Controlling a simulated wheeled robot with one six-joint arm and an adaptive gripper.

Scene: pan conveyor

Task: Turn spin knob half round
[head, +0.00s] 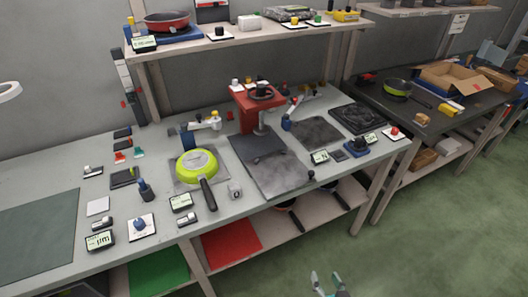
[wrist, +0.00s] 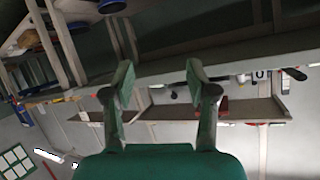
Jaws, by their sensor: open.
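Several knobs stand on the grey workbench (head: 60,172), and I cannot read which one is the spin knob. A blue knob (head: 140,223) sits on a white plate at the front left. Another blue knob (head: 357,146) is at the right end, and a red knob (head: 394,131) on a white base is beside it. My gripper (head: 326,277) is open and empty at the bottom of the head view, over the floor in front of the bench and apart from every knob. Its two spread fingers also show in the wrist view (wrist: 159,80), with nothing between them.
A green pan (head: 195,164) lies on the bench with its handle toward the front. A red press-like stand (head: 247,112) is behind dark plates (head: 275,174). Small displays (head: 100,240) stand near the front edge. Shelves (head: 220,45) overhang the back. The floor (head: 420,230) at right is clear.

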